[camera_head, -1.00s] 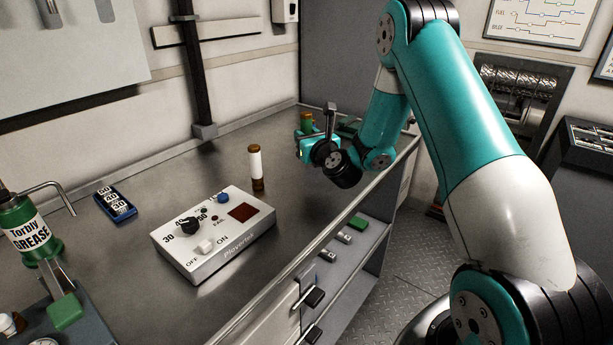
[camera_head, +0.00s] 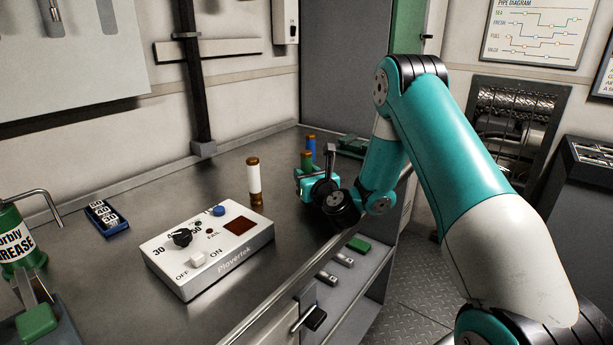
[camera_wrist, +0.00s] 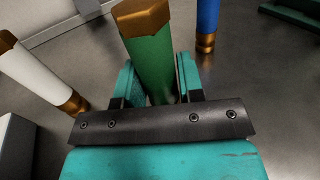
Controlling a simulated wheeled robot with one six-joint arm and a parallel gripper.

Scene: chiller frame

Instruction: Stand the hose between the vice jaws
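A green tube with brass-coloured ends, seemingly the hose (camera_head: 307,159), stands in my gripper (camera_head: 305,176) over the far right part of the bench. In the wrist view the green hose (camera_wrist: 150,62) passes between the two teal fingers (camera_wrist: 157,82), which are close on both its sides; its lower end is hidden. A low green fixture (camera_head: 352,145), perhaps the vice, lies at the back right of the bench, and its edge shows in the wrist view (camera_wrist: 292,17). I cannot make out its jaws.
A blue tube (camera_head: 311,145) stands just behind the green hose, and a white tube (camera_head: 254,180) stands left of my gripper. A white control box (camera_head: 205,255), a blue number block (camera_head: 107,217) and a grease pump (camera_head: 22,240) are further left. Bare bench (camera_head: 150,205) lies between.

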